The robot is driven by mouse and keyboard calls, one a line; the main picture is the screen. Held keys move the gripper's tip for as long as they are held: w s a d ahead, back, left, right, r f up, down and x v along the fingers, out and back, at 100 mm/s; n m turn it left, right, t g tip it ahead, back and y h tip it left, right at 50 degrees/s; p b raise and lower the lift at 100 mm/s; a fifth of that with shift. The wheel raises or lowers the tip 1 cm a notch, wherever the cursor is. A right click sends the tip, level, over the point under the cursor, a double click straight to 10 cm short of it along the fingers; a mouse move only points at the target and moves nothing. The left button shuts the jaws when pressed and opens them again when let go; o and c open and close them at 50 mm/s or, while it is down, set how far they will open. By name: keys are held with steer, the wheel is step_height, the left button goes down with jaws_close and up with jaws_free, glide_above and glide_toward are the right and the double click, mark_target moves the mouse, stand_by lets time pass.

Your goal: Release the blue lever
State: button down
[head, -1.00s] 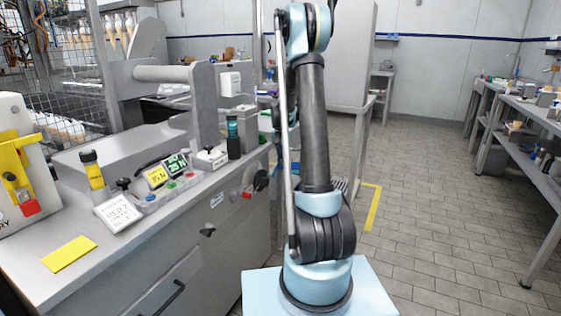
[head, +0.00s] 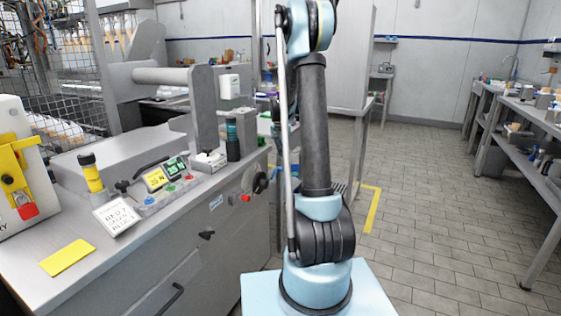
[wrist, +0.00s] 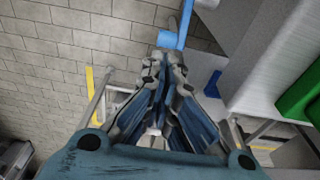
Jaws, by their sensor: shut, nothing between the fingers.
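A blue lever (wrist: 173,40) shows at the top of the wrist view, as a bar running up with a wider blue end at its foot. My gripper (wrist: 165,60) is shut and empty. Its fingertips lie just below the blue end in the picture; I cannot tell whether they touch it. In the head view I make out neither the blue lever nor my gripper; only my arm shows there.
A grey bench (head: 130,245) with a control box, a yellow card (head: 68,258) and a padlocked panel (head: 20,160) stands at left. A green block (wrist: 300,95) and grey surfaces lie right of my gripper. The tiled floor (head: 440,220) at right is clear.

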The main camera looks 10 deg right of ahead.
step_height(320, 180, up, 11)
steer(key=s+r+n, duration=0.2)
steer(key=s+r, duration=0.2)
steer(key=s, duration=1.1)
steer(key=s+a+f+n, duration=0.1)
steer(key=s+f, duration=0.3)
steer(key=s, duration=0.7)
steer(key=s+f+n, duration=0.2)
steer(key=s+f, duration=0.3)
steer(key=s, duration=0.6)
steer(key=s+a+f+n+t, duration=0.1)
steer(key=s+f, duration=0.3)
steer(key=s, duration=0.7)
steer(key=shift+a+f+n+y, duration=0.35)
steer(key=shift+n+y, duration=0.05)
steer(key=shift+n, duration=0.4)
steer(key=shift+w+f, duration=0.2)
steer(key=shift+w, duration=0.15)
